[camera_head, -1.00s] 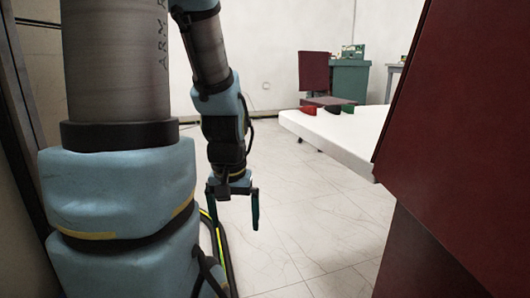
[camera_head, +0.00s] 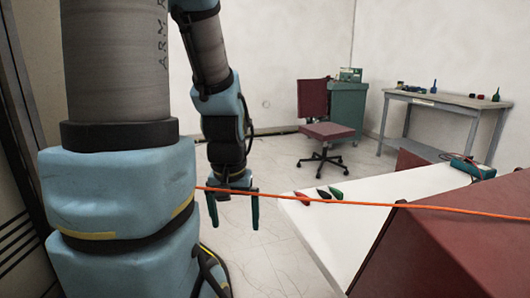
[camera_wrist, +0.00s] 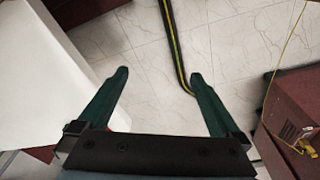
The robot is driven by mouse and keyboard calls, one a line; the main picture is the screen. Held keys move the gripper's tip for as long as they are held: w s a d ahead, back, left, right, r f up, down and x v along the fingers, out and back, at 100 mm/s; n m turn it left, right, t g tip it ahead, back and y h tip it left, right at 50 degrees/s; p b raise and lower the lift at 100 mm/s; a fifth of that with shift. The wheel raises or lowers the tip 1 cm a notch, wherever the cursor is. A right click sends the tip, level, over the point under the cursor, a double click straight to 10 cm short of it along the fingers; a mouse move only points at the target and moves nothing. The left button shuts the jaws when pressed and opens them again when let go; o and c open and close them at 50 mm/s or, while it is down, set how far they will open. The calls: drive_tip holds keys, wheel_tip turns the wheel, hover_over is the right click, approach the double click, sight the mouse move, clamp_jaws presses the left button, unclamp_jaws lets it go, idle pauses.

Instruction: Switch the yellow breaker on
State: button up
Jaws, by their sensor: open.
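I cannot make out a breaker for certain in either view. In the wrist view a small yellow part (camera_wrist: 301,146) sits on a dark red box at the right edge, with a thin yellow line running up from it. It is too small to tell what it is. My gripper (camera_head: 234,218) hangs pointing down in the head view, left of the white table. Its two dark green fingers are spread apart with nothing between them. It also shows in the wrist view (camera_wrist: 160,76), above the tiled floor.
A white table (camera_head: 330,232) and a dark red box (camera_head: 445,262) stand to the right. An orange line (camera_head: 420,207) crosses the head view. Behind are an office chair (camera_head: 326,132), a green cabinet (camera_head: 347,112) and a grey workbench (camera_head: 440,99). A dark striped cable (camera_wrist: 174,45) lies on the floor.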

wheel_tip(320, 180, up, 7)
drive_tip(key=p, duration=0.4)
drive_tip(key=shift+f, duration=0.2)
